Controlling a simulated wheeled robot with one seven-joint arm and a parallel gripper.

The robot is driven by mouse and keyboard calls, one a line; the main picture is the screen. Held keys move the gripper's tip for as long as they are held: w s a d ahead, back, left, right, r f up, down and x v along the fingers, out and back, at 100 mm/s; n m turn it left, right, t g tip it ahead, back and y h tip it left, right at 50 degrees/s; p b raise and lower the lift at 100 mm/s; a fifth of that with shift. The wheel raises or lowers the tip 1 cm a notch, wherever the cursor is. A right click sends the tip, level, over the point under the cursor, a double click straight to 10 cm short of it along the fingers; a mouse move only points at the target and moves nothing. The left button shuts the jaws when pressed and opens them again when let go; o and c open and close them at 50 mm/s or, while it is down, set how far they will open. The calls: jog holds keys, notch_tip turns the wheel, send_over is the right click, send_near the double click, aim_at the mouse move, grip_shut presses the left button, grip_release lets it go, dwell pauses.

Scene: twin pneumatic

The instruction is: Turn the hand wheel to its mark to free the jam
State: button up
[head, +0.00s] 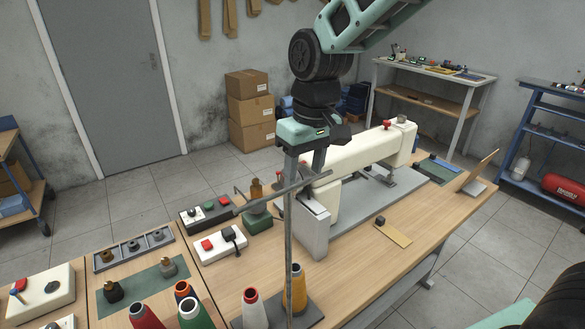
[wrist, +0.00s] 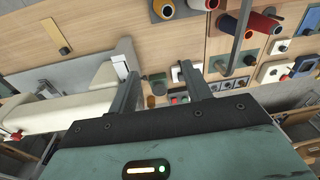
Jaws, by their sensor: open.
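The white sewing machine (head: 350,153) stands on a grey plate on the wooden table, its long arm running to the upper right. It also shows at the left of the wrist view (wrist: 60,113). I cannot make out a hand wheel or its mark in either view. My gripper (head: 304,178) points down above the near left end of the machine, partly behind the thread stand's crossbar. In the wrist view its two fingers (wrist: 160,76) are wide apart with nothing between them.
A thread stand pole (head: 289,240) rises in front of the machine, with cones such as a yellow one (head: 295,290) around it. A control box with buttons (head: 208,212) and a white switch box (head: 221,243) lie to the left. A wooden strip (head: 392,234) lies on the clearer right part.

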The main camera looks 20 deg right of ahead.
jog(key=w+d+r+h+p, duration=0.1)
jog(key=w+d+r, duration=0.1)
jog(key=w, duration=0.8)
jog(key=w+d+r+p, duration=0.1)
jog(key=w+r, duration=0.1)
jog(key=w, duration=0.7)
jog(key=shift+m+g, duration=0.3)
jog(key=f+p, duration=0.2)
jog(key=f, duration=0.6)
jog(key=f+p, duration=0.3)
jog(key=f, duration=0.6)
jog(key=shift+w+d+f, duration=0.15)
jog(key=shift+d+f, duration=0.05)
jog(key=shift+f, duration=0.1)
jog(key=c, duration=1)
